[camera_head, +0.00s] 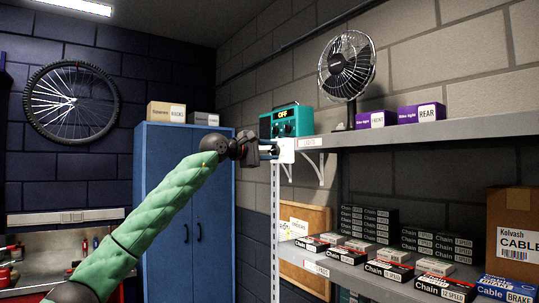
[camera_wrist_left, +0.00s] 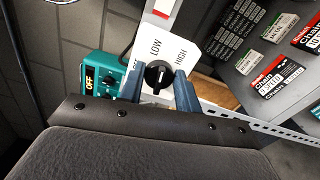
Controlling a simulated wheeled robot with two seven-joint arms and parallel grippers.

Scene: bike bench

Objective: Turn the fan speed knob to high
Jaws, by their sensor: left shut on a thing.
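The black fan speed knob (camera_wrist_left: 158,74) sits on a white plate (camera_wrist_left: 182,46) with the labels OFF, LOW and HIGH, in the left wrist view. The knob's light line points up toward LOW. My left gripper (camera_wrist_left: 160,88) has its two blue-grey fingers at either side of the knob and is shut on it. In the head view, my left gripper (camera_head: 262,151) is at the plate (camera_head: 287,150) on the shelf's front end, and the knob is hard to make out. The fan (camera_head: 346,66) stands on the upper shelf. My right gripper is not in view.
A teal box (camera_head: 286,121) with an OFF display stands on the upper shelf (camera_head: 420,134) just behind the plate. Purple light boxes (camera_head: 420,113) stand right of the fan. Chain boxes (camera_head: 368,224) fill the lower shelf. A blue cabinet (camera_head: 180,200) stands behind my left arm.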

